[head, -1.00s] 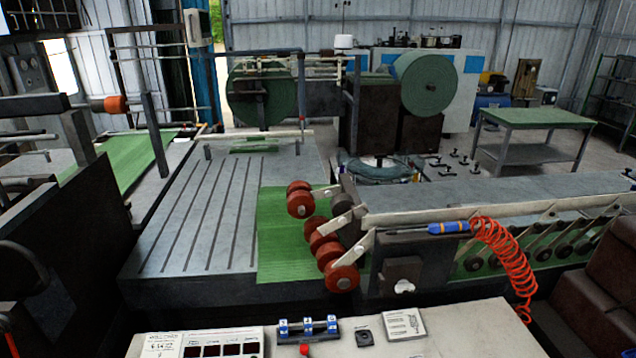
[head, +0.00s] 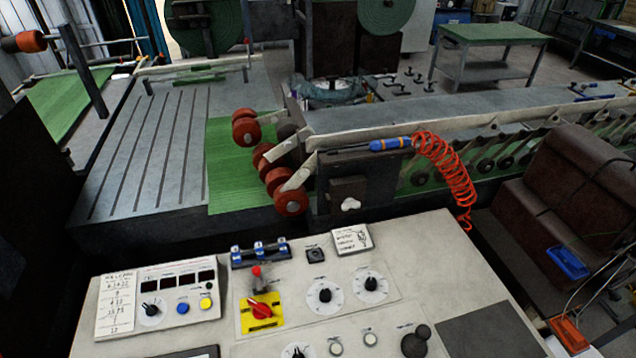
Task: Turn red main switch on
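The red main switch (head: 261,310) is a red rotary knob on a yellow plate (head: 246,323), on the pale control panel (head: 225,336) in the lower middle of the head view. Its handle lies at a slant; I cannot tell from this whether it is on or off. A small red-tipped lever (head: 257,271) stands just behind it. Neither of my grippers shows in the head view.
The panel also bears white dials (head: 325,295), a black knob (head: 415,341), a display box (head: 178,290) and a blue-topped switch row (head: 259,251). Behind it stands the machine with red rollers (head: 291,203) and a coiled orange hose (head: 447,170). A brown seat (head: 570,190) is at right.

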